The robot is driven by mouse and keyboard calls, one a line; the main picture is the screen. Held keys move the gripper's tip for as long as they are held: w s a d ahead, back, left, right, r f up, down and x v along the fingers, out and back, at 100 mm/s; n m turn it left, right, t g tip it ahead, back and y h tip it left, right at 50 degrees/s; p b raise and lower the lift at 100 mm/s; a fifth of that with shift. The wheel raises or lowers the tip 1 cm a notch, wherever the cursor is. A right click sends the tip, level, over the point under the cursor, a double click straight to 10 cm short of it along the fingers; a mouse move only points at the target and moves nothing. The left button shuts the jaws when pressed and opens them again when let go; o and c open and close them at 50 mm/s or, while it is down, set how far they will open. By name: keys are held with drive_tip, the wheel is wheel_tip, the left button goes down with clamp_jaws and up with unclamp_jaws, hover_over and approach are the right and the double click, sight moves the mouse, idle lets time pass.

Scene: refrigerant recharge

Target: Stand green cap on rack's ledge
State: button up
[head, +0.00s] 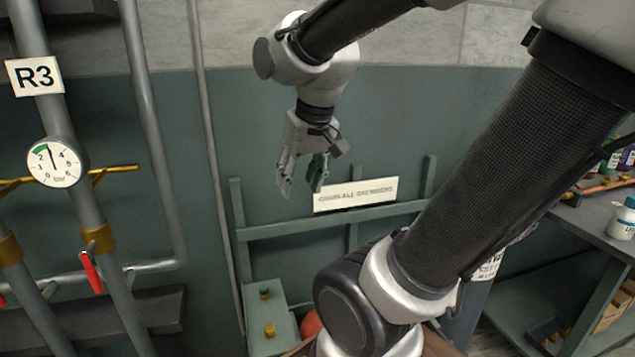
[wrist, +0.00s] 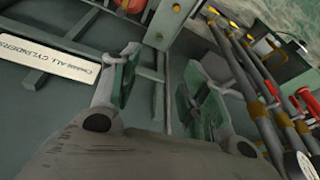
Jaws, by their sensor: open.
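The wrist view also shows the open fingers (wrist: 163,95) with empty space between.
A yellow cap (head: 269,330) sits nearer the front of the ledge. The rack's rail (head: 290,228) and white sign (head: 355,194) are below and right of my gripper. Pipes with a gauge (head: 54,162) and red-handled valve (head: 91,272) are at left. A bench (head: 600,222) with bottles is at right.

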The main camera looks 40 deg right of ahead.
drive_tip(key=s+n, duration=0.1)
drive_tip(key=s, duration=0.2)
drive_tip(key=s+r+n, duration=0.1)
drive_tip(key=s, duration=0.1)
drive_tip(key=shift+s+r+n+t, duration=0.1)
drive_tip(key=shift+s+n+t, duration=0.15)
drive_tip(key=shift+n+t, duration=0.05)
idle(1.0)
